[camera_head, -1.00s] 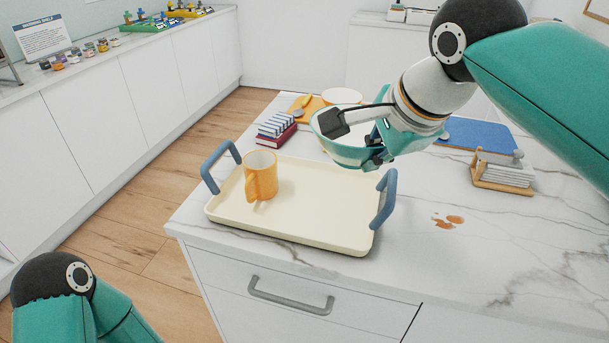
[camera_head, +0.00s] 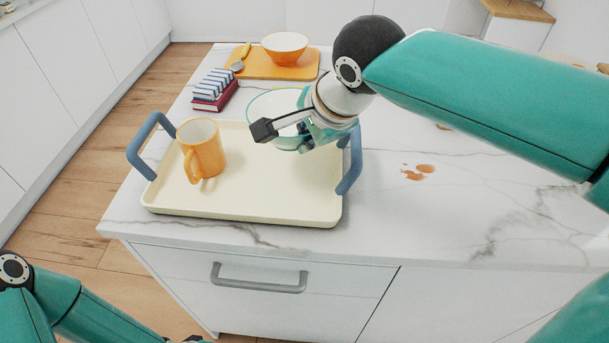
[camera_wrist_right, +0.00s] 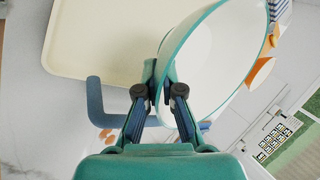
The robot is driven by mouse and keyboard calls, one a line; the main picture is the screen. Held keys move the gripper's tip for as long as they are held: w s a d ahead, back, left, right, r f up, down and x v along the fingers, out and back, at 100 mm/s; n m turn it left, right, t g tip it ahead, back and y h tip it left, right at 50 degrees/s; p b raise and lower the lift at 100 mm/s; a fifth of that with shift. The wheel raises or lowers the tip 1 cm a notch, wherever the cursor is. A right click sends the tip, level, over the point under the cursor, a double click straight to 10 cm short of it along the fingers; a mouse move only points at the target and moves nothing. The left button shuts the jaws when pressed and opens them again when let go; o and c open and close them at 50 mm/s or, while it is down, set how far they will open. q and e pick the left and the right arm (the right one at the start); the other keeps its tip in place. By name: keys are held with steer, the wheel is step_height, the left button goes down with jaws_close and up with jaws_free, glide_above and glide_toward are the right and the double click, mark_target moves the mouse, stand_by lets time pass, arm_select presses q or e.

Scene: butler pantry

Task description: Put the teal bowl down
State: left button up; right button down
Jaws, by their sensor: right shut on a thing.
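The teal bowl (camera_head: 270,106), white inside with a teal rim, is in my right gripper (camera_head: 297,133). In the wrist view the fingers (camera_wrist_right: 160,95) are shut on the wall of the bowl (camera_wrist_right: 210,65), which looks tilted there. In the head view the bowl overlaps the back right part of the cream tray (camera_head: 250,205). I cannot tell how high it is above the tray or counter. My gripper and wrist hide part of it.
An orange mug (camera_head: 203,150) stands on the tray's left side. The tray has blue handles (camera_head: 352,160).

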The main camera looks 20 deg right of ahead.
step_height(320, 180, down, 8)
steer(key=shift+f+b, duration=0.1)
steer(key=shift+b, duration=0.4)
steer(key=c, duration=1.3)
jaws_free()
steer(key=shift+s, duration=0.1)
steer(key=p+v, duration=0.1)
steer(key=v, duration=1.1)
steer(key=shift+d, duration=0.1)
